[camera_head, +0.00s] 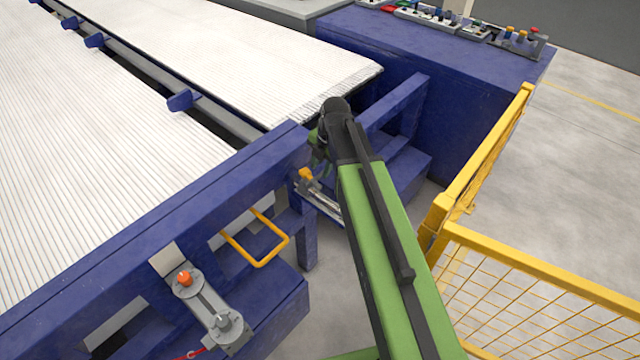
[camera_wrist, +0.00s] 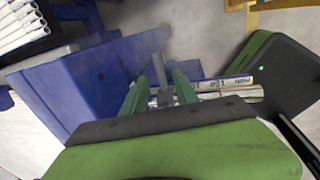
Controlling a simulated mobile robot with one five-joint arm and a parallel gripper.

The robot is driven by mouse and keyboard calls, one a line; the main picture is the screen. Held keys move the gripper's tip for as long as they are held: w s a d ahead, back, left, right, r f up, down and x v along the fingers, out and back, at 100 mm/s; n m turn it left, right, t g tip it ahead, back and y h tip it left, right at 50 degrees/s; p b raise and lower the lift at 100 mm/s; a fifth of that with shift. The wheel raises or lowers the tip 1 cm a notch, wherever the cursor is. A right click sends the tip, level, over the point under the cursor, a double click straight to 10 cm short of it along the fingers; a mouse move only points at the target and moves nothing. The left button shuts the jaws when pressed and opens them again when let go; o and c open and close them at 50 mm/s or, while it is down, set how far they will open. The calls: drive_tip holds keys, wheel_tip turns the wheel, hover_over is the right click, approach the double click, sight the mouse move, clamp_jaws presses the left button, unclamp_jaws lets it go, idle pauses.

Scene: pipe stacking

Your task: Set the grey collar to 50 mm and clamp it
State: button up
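A shiny rod (camera_head: 326,207) juts from the blue frame beside a small grey block (camera_head: 303,187) with an orange knob (camera_head: 306,174). I cannot tell whether this block is the grey collar. In the wrist view the rod (camera_wrist: 238,94) lies beside a white printed scale (camera_wrist: 236,83), whose figures I cannot read. A narrow grey part (camera_wrist: 162,88), possibly the collar, stands between the two green fingers of my gripper (camera_wrist: 160,82). The fingers are apart, with a gap visible beside the grey part. In the head view my gripper (camera_head: 318,150) is mostly hidden by my arm.
A yellow loop handle (camera_head: 262,262) and a grey lever plate with an orange knob (camera_head: 184,279) are on the blue frame at lower left. White pipes (camera_head: 270,75) fill the racks. A yellow mesh fence (camera_head: 540,265) stands at right. A control desk (camera_head: 470,30) is behind.

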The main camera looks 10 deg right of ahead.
sight(319, 175)
drive_tip(key=f, duration=0.1)
drive_tip(key=f+b, duration=0.1)
drive_tip(key=f, duration=0.1)
drive_tip(key=shift+w+a+b, duration=0.15)
drive_tip(key=shift+w+b, duration=0.1)
drive_tip(key=shift+b, duration=0.05)
drive_tip(key=shift+r, duration=0.1)
clamp_jaws()
idle(1.0)
